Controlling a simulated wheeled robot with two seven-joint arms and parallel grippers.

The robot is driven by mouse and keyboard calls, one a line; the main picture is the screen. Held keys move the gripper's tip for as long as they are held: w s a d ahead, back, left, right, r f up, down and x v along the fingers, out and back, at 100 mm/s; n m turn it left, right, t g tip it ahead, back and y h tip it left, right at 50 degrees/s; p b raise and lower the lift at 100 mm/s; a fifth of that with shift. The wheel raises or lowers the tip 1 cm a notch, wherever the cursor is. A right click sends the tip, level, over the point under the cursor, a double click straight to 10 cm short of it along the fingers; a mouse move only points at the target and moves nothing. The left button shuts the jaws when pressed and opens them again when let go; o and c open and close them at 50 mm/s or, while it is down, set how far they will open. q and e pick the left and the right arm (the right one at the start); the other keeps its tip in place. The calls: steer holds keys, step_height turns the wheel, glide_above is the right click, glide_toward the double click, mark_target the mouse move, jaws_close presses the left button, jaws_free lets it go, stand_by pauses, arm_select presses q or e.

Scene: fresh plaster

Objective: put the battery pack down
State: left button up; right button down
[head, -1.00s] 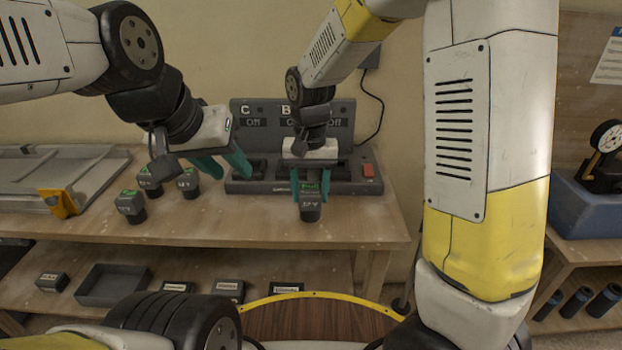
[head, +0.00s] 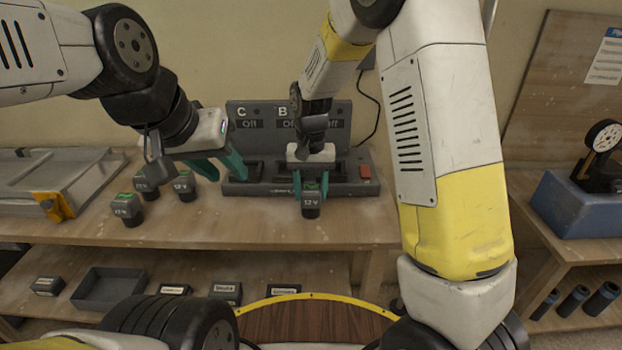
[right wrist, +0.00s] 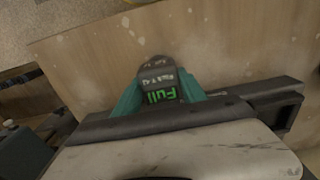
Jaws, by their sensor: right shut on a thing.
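A dark battery pack with a 12 V label (head: 311,203) is between the green fingers of my right gripper (head: 311,187), which is shut on it. It appears upright, in front of the charger (head: 240,188); I cannot tell whether its base touches the bench. In the right wrist view the pack (right wrist: 160,84) shows green "Full" lettering, with bare wood around it. My left gripper (head: 222,168) has its green fingers apart and seems empty, just left of the charger.
Several other battery packs, one in front (head: 127,207), stand on the bench (head: 240,232) at left. A grey tray with a yellow clamp (head: 50,190) lies further left. The charger has a red switch (head: 365,171). A lower shelf holds a bin (head: 107,288) and labelled boxes. A dial gauge (head: 603,137) stands at right.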

steer(key=c, duration=0.6)
jaws_free()
steer(key=shift+c, duration=0.2)
step_height(320, 180, up, 12)
steer(key=s+d+r+t+y, duration=0.1)
steer(key=s+d+r+t, duration=0.2)
steer(key=s+d, duration=0.4)
steer(key=s+d+r+t+y, duration=0.1)
steer(key=s+d+r+t, duration=0.2)
steer(key=s+d, duration=0.4)
steer(key=s+r, duration=0.1)
steer(key=s, duration=0.5)
steer(key=shift+d+r+n, duration=0.2)
steer(key=shift+n, duration=0.1)
